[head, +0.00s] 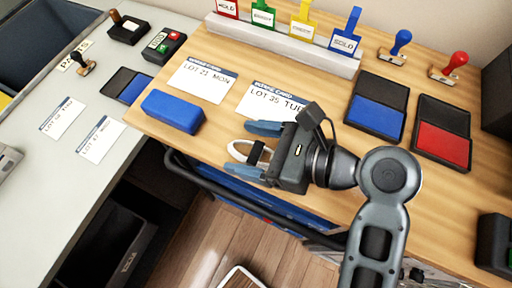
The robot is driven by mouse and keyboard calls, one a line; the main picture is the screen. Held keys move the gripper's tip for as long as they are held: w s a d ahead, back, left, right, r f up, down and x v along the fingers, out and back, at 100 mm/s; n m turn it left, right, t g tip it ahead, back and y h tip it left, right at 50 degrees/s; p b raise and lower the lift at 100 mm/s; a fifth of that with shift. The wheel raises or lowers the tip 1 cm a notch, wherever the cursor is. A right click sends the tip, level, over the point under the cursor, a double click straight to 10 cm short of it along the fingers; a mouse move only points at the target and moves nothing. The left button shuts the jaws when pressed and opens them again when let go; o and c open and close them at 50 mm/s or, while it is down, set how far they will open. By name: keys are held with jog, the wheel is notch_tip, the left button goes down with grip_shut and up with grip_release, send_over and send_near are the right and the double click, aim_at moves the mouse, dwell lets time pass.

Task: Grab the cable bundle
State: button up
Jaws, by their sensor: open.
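The cable bundle (237,155) is a white loop with a black band around it, near the front edge of the wooden table. My gripper (240,149) is open, pointing left, with one blue finger on the far side of the bundle and the other on the near side. The bundle shows between the fingers. Its right end is partly hidden by my gripper's body. I cannot tell whether either finger touches it.
A blue block (172,111) lies to the left on the wooden table (215,130). Two cards, LOT 21 MON (203,82) and LOT 35 TUE (270,101), lie behind my gripper. A blue ink pad (376,116) and a red ink pad (443,146) are at the right.

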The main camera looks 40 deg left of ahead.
jog(key=c, duration=1)
jog(key=shift+c, duration=0.2)
